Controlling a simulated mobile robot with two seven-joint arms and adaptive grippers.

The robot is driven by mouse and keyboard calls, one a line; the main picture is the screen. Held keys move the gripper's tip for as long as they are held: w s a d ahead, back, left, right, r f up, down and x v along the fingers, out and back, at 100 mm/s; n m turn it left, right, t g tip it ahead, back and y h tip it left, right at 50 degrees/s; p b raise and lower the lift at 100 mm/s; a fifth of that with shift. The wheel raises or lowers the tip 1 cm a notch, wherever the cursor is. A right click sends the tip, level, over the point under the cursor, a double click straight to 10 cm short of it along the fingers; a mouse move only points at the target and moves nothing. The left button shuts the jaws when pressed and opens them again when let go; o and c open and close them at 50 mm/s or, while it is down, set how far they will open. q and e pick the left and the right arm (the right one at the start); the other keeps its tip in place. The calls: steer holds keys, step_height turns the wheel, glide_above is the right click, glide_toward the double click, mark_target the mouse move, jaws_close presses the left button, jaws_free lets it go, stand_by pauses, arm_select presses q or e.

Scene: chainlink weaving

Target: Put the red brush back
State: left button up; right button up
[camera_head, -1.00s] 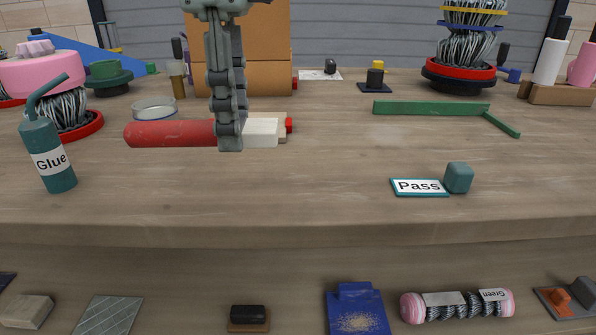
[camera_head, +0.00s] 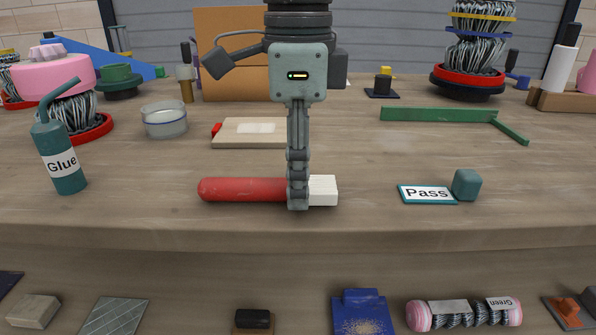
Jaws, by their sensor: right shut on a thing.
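The red brush (camera_head: 243,189) has a red handle pointing left and a white head (camera_head: 323,190) on the right. It lies level near the front edge of the workbench. My right gripper (camera_head: 298,203) comes down from above and is shut on the brush where handle and head meet. Its fingers hide that part. I cannot tell whether the brush touches the bench or hangs just above it. My left gripper is not in view.
Behind the brush lies a pale block with a red end (camera_head: 248,132). A glue bottle (camera_head: 62,160) stands left, a "Pass" sign (camera_head: 428,194) and teal cube (camera_head: 467,184) lie right. A glass dish (camera_head: 164,120) and green angled bar (camera_head: 437,114) are farther back. A lower shelf holds several items.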

steer(key=o, duration=1.2)
steer(key=shift+f, duration=0.1)
steer(key=shift+c, duration=0.2)
